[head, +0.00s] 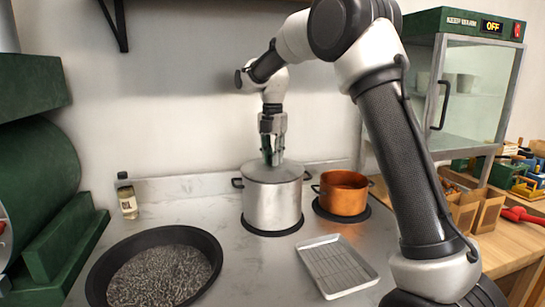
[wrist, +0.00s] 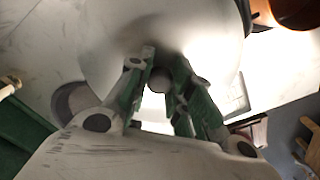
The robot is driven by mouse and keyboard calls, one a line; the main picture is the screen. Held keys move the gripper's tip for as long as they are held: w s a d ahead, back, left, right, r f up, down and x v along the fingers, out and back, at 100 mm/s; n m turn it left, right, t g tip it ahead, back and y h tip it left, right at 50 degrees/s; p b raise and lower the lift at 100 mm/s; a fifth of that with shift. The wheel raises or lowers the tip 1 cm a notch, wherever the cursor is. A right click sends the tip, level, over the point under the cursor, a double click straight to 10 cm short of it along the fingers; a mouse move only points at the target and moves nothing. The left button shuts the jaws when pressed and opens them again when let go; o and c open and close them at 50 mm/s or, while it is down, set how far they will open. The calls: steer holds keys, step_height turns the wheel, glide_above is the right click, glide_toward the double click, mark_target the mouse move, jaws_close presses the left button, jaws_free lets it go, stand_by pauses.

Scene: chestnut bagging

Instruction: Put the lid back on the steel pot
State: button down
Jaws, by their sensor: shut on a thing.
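The steel pot (head: 272,207) stands upright on a dark round plate on the counter, with a dark handle on each side. The grey lid (head: 287,174) is at the pot's mouth and looks level; I cannot tell if it rests fully on the rim. My gripper (head: 273,158) points straight down over the lid's middle and is shut on its knob. In the wrist view the green fingers (wrist: 158,90) are on either side of the round knob (wrist: 158,76), with the pale lid (wrist: 105,45) spread beyond them. The rim's far side is hidden.
A copper pot (head: 343,197) stands close to the right. A metal rack tray (head: 372,283) lies in front right, and a wide black pan (head: 100,277) at front left. A small bottle (head: 127,200) stands by the wall. A glass-fronted cabinet (head: 470,85) is at the right.

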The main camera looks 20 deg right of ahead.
steer(key=c, duration=0.7)
jaws_free()
steer(key=shift+r, duration=3.5)
jaws_close()
steer(key=shift+f, duration=0.35)
